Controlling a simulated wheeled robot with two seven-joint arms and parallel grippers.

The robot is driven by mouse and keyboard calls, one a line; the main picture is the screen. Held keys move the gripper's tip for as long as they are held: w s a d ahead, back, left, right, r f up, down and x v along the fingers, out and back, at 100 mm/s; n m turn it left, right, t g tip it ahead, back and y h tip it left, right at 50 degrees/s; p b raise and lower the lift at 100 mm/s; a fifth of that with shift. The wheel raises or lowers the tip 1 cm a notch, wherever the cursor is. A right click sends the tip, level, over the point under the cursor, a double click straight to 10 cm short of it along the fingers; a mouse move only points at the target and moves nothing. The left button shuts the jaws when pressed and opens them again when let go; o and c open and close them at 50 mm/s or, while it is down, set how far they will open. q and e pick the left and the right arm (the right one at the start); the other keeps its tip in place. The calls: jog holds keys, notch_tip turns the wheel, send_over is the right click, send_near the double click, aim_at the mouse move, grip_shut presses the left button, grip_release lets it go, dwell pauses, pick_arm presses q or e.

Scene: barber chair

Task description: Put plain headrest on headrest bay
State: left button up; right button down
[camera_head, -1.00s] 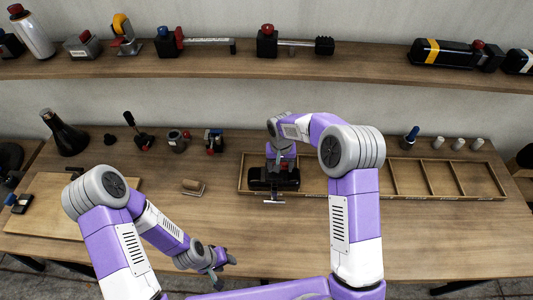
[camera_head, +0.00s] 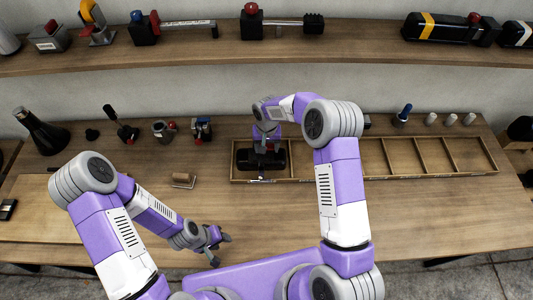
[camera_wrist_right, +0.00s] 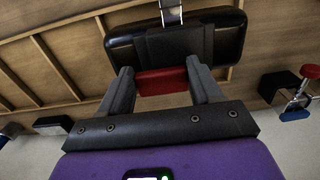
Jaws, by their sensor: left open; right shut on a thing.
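The plain headrest (camera_head: 275,161) is a black padded block with no stripe. In the head view it is at the left-end compartment of the long wooden tray (camera_head: 400,177); I cannot tell whether it touches the floor there. My right gripper (camera_head: 266,143) is above it and shut on its red grip block (camera_wrist_right: 163,81), seen between the fingers in the right wrist view. The pad (camera_wrist_right: 222,38) and a metal post (camera_wrist_right: 171,12) lie beyond the fingers. My left gripper (camera_head: 222,237) is open and empty, above the front of the table.
The tray's right compartments look empty. Behind it stand a blue-topped tool (camera_head: 403,115) and small grey cylinders (camera_head: 450,120). A brush-like block (camera_head: 183,180) lies left of the tray. The table front is clear.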

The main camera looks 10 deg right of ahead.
aim_at(267, 152)
pick_arm(q)
jog(key=shift+f+b, duration=0.6)
jog(key=shift+f, duration=0.15)
pick_arm(e)
notch_tip(267, 152, down, 3)
jog(key=shift+f, duration=0.25)
pick_arm(q)
jog(key=shift+f, duration=0.2)
pick_arm(e)
jog(key=shift+f, duration=0.1)
jog(key=shift+c, duration=0.9)
grip_release()
